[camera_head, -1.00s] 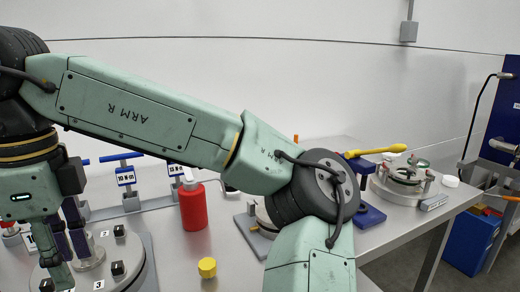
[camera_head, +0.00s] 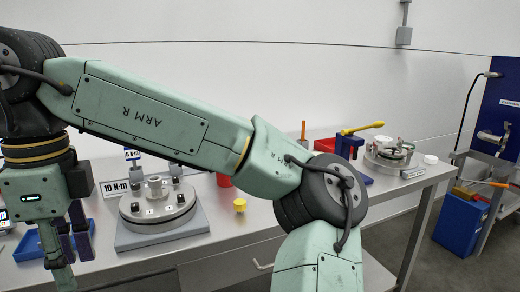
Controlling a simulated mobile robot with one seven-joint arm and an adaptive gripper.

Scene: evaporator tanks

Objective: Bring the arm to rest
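My arm, marked "ARM R" (camera_head: 150,115), stretches across the view from the upper left to a dark joint (camera_head: 320,190) right of centre. My gripper (camera_head: 68,245) hangs downward at the left edge, in front of the bench. Its dark fingers and a green finger part overlap from this angle, so its opening is unclear. No object shows in it. It is left of a round metal flange (camera_head: 150,222) on a grey base and appears apart from it.
The metal bench (camera_head: 225,235) runs behind the arm. A blue tray (camera_head: 30,247) lies behind the gripper. A yellow cap (camera_head: 240,206) stands near a mostly hidden red bottle (camera_head: 223,180). A yellow-handled tool (camera_head: 362,128) and a blue bin (camera_head: 460,228) are at right. Floor (camera_head: 400,245) shows clear.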

